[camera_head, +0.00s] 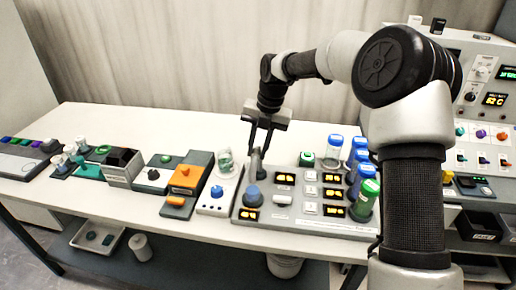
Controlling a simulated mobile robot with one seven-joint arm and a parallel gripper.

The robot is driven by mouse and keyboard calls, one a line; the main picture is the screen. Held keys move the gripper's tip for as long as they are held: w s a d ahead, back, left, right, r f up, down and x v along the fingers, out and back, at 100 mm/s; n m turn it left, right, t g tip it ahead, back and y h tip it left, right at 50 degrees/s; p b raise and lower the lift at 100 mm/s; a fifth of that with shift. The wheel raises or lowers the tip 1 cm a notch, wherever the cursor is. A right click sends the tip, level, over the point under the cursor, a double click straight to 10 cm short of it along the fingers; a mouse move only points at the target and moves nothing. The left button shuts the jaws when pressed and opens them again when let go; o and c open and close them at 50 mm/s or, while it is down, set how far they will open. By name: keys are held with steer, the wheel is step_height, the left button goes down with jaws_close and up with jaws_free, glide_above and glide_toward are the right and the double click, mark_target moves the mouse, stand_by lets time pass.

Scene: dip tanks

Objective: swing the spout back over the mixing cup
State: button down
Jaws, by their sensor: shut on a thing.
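The spout rises from the panel's back left part, behind a blue knob (252,196). A clear glass cup with greenish contents (225,161), perhaps the mixing cup, stands just left of the spout on a white unit (216,203). The spout appears beside the cup, not over it. Its outlet and the exact grip contact are too small to make out.
An orange and grey unit (187,180) sits left of the cup. Further left are several small devices. The bench (160,122) behind them is clear.

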steer(key=shift+r, duration=0.1)
steer(key=c, duration=1.5)
jaws_free()
steer(key=shift+d, duration=0.1)
steer(key=d+r, duration=0.1)
steer(key=r, duration=0.4)
steer(key=d+r+p, duration=0.1)
steer(key=r, duration=0.5)
steer(key=d+r, duration=0.1)
steer(key=r, duration=0.5)
steer(key=shift+s+d, duration=0.15)
steer(key=shift+s, duration=0.05)
